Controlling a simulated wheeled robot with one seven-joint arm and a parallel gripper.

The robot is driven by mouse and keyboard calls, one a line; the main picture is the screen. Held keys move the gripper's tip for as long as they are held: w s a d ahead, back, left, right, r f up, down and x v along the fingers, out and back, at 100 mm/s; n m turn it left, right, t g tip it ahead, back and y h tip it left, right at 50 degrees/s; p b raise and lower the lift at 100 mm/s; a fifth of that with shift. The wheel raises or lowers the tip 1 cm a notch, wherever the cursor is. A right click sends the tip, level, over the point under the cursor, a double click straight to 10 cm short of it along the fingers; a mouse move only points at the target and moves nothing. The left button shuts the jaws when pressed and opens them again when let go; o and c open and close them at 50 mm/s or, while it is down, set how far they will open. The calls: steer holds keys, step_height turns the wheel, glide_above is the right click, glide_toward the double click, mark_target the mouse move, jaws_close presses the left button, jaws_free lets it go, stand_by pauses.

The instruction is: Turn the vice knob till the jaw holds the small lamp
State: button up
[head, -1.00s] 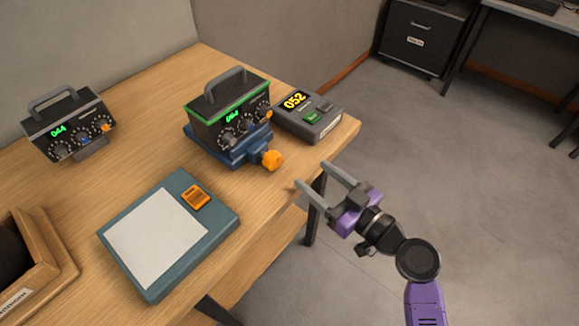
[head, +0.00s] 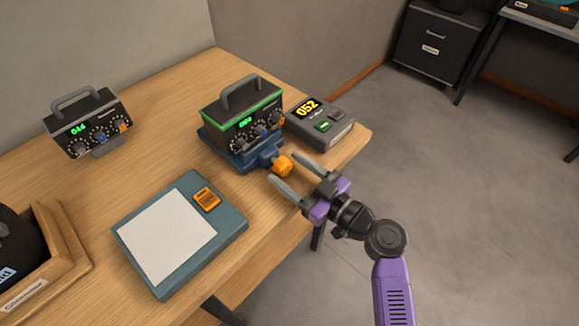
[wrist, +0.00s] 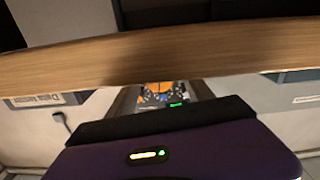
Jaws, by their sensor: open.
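The orange vice knob (head: 284,166) sticks out from the front right of the blue vice (head: 235,160) on the table. A dark box with a handle, green trim and a lit display (head: 243,112) sits in the vice. I cannot tell whether it is the small lamp, or whether the jaw touches it. My gripper (head: 283,168) is open, with its fingertips on either side of the knob in the head view. Contact cannot be told. In the wrist view the orange knob (wrist: 158,87) shows small beyond the table edge, and the fingers are not clear.
A grey box reading 052 (head: 322,122) stands right of the vice. A similar dark unit (head: 88,125) stands at the back left. A teal pad with a white sheet (head: 180,235) lies in front, and a wooden box (head: 60,265) at the left. The table edge (head: 250,265) is below the gripper.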

steer(key=shift+w+a, duration=0.15)
steer(key=shift+c, duration=0.2)
jaws_close()
steer(key=m+b, duration=0.1)
steer(key=m, duration=0.1)
steer(key=shift+f+m+b, duration=0.1)
steer(key=shift+m+b, duration=0.25)
steer(key=shift+m, duration=0.05)
steer(key=shift+w+m+b, duration=0.1)
steer(key=shift+m+b, duration=0.35)
steer(key=shift+m, duration=1.25)
